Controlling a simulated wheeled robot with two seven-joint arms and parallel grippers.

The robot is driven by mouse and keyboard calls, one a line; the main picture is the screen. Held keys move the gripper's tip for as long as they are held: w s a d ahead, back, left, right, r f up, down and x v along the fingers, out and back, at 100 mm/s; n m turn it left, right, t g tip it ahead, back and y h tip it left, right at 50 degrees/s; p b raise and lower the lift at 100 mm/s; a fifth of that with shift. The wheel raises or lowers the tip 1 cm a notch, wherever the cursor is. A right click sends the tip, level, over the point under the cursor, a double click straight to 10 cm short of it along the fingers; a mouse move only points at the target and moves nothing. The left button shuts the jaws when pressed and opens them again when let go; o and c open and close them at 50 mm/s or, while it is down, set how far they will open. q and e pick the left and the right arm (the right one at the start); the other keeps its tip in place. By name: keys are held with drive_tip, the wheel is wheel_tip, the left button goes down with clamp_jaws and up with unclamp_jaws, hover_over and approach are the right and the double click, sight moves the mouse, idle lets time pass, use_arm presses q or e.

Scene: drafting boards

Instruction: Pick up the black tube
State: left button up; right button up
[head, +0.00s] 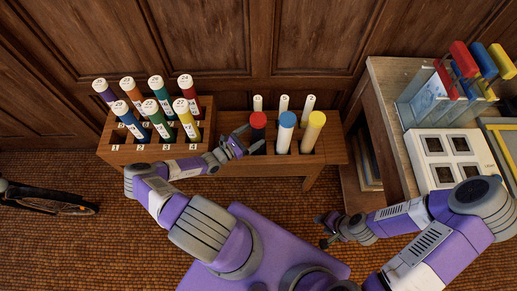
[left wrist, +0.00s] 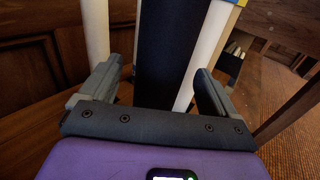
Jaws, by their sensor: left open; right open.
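The black tube (left wrist: 167,50) stands upright in the left wrist view, in front of and between the fingers of my left gripper (left wrist: 157,85). I see a gap on both sides of it. In the head view, the left gripper (head: 243,142) is open just left of the red-capped tube (head: 258,121), whose body looks dark below the cap. It appears to be the same tube, in the middle rack (head: 326,155). My right gripper (head: 327,228) is open and empty, low over the floor, right of centre.
Blue-capped (head: 286,121) and yellow-capped (head: 315,121) tubes stand right of it, with white tubes (head: 283,102) behind. A left rack (head: 120,154) holds several numbered tubes. A side table (head: 395,110) stands at right. A wheel (head: 50,203) lies at far left.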

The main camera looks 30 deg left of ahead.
use_arm(q)
drive_tip(key=x, duration=0.3)
drive_tip(key=shift+w+d+f+b, duration=0.1)
drive_tip(key=shift+w+d+b, duration=0.1)
drive_tip(key=shift+b, duration=0.15)
drive_tip(key=shift+c, duration=0.3)
drive_tip(key=c, duration=1.3)
